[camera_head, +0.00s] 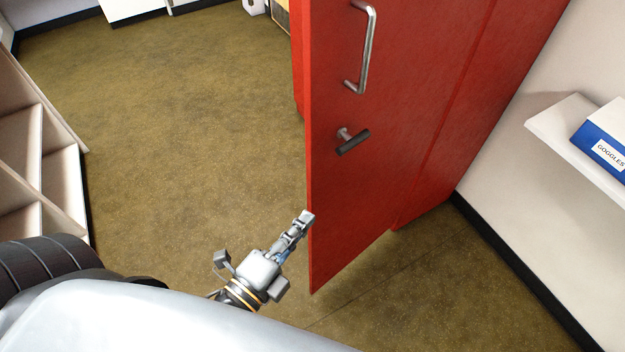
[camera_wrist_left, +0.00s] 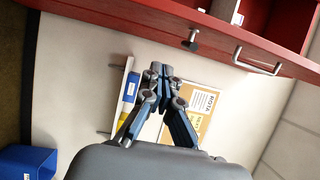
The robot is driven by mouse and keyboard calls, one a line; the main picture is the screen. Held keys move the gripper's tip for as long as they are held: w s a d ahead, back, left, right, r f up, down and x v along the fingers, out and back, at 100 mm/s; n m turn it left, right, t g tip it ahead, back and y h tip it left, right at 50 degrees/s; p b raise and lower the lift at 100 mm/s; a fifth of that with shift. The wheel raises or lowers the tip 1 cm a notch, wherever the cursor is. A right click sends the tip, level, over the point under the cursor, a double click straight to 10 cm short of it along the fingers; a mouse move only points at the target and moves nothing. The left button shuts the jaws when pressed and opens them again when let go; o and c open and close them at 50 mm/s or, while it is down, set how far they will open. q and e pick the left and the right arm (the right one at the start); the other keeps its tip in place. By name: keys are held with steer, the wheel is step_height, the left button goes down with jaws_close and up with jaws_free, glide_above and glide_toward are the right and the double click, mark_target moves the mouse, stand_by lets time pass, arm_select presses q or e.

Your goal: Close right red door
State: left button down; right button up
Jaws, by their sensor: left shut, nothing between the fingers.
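The red door (camera_head: 385,130) stands open in the head view, swung out over the floor. It has a silver bar handle (camera_head: 370,50) and a dark latch knob (camera_head: 352,142). My left gripper (camera_head: 307,217) is shut and empty, with its fingertips beside the door's free edge, low down; I cannot tell if they touch. In the left wrist view its fingers (camera_wrist_left: 159,72) are closed together below a red panel (camera_wrist_left: 150,12), which carries a bar handle and a knob. My right gripper is not in view.
A white shelf (camera_head: 560,125) with a blue goggles box (camera_head: 603,150) is on the wall at the right. A pale shelf unit (camera_head: 55,165) stands at the left. The floor (camera_head: 190,120) between is clear. The left wrist view shows a blue bin (camera_wrist_left: 25,162) and a notice board (camera_wrist_left: 190,105).

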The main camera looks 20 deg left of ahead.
mark_target(313, 181)
arm_select(q)
steer(key=shift+w+a+p, duration=0.3)
steer(key=shift+w+p, duration=0.55)
steer(key=shift+w, duration=0.75)
steer(key=shift+w+a+p, duration=0.25)
steer(key=shift+w+p, duration=0.55)
steer(key=shift+w, duration=0.75)
steer(key=shift+w+a+p, duration=0.3)
steer(key=shift+w+p, duration=0.55)
steer(key=shift+w, duration=0.75)
